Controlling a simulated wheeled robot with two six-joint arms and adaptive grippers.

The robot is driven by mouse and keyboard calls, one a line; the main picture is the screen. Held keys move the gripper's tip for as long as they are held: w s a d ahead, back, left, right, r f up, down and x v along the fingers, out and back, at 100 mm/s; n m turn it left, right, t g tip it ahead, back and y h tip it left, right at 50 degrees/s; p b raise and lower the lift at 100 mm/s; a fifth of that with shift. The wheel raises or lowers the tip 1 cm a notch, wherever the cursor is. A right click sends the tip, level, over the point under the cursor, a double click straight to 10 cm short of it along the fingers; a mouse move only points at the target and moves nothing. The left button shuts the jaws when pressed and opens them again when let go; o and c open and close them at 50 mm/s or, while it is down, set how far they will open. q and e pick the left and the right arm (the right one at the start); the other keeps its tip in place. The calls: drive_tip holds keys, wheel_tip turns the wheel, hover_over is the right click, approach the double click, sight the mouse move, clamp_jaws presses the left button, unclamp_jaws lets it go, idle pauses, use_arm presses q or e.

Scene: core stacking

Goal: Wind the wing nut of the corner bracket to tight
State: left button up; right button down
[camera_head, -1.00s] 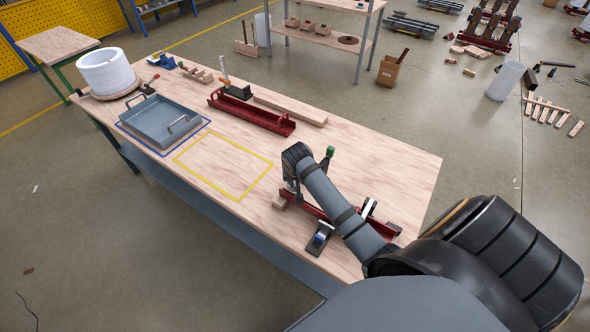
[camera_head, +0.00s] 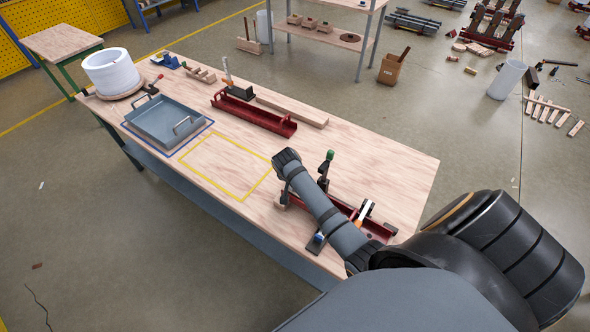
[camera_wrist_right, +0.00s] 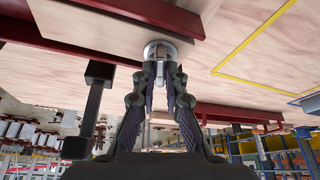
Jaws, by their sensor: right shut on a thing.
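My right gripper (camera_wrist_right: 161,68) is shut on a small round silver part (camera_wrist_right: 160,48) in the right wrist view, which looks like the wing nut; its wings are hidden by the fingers. In the head view my right arm (camera_head: 330,212) reaches over a red steel piece (camera_head: 375,230) on the workbench, which seems to be the corner bracket work. The arm hides most of that piece and the fingertips. My left gripper is in neither view.
A black clamp with a green handle (camera_head: 329,155) stands close beside my right wrist. Another clamp (camera_head: 364,212) sits further along the red piece. A red channel (camera_head: 255,114), a grey tray (camera_head: 166,120) and a white drum (camera_head: 111,70) stand farther left. The yellow-outlined area (camera_head: 225,165) is clear.

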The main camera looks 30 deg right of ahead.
drive_tip(key=c, duration=1.4)
unclamp_jaws()
drive_tip(key=v, duration=1.2)
